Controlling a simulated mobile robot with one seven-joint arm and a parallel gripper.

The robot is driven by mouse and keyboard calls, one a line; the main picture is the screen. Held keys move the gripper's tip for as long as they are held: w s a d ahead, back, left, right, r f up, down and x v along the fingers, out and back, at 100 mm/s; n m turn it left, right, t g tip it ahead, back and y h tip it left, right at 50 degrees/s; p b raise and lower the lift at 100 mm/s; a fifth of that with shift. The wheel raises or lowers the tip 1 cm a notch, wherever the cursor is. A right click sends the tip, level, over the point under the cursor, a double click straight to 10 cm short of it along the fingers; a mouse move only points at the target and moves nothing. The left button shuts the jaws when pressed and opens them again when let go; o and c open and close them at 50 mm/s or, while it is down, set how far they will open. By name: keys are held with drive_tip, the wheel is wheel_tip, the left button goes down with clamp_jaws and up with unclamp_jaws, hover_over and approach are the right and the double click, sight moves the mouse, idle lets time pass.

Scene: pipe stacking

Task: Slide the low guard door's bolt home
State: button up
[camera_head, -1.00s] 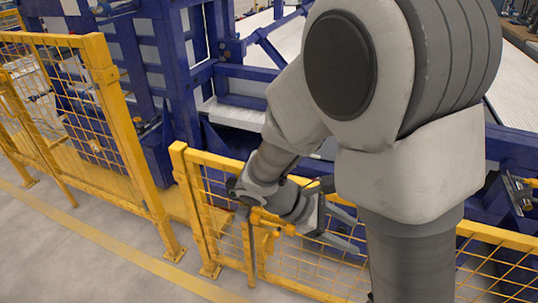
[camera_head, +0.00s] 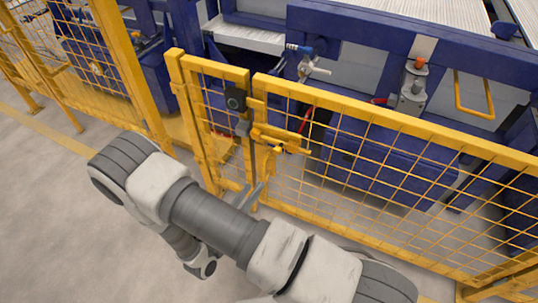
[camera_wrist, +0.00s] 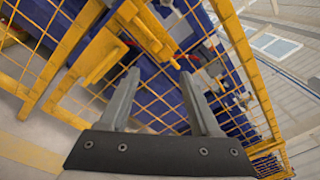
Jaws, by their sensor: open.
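The low guard door (camera_head: 385,165) is a yellow frame with wire mesh, standing upright beside a short fixed fence panel (camera_head: 205,105). A yellow bolt (camera_head: 280,137) lies across the door's upper left corner near the gap. I cannot tell how far it reaches over the gap. My gripper (camera_head: 252,196) is in front of and below the bolt, apart from it. In the wrist view, my gripper (camera_wrist: 160,92) is open and empty. Yellow bolt parts (camera_wrist: 148,30) show beyond its fingertips.
Blue machinery (camera_head: 385,165) stands behind the mesh, with a valve (camera_head: 312,65) and a yellow handle (camera_head: 474,92). Taller yellow fencing (camera_head: 100,65) is at left. The grey floor (camera_head: 50,210) in front is clear.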

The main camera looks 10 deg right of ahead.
sight(276, 152)
drive_tip(key=b+x, duration=0.1)
drive_tip(key=x, duration=1)
drive_tip(key=b+x, duration=0.1)
drive_tip(key=x, duration=0.5)
drive_tip(key=shift+w+a+f+b, duration=0.2)
drive_tip(key=shift+w+f+b, duration=0.05)
drive_tip(key=shift+f+b, duration=0.05)
clamp_jaws()
idle(0.7)
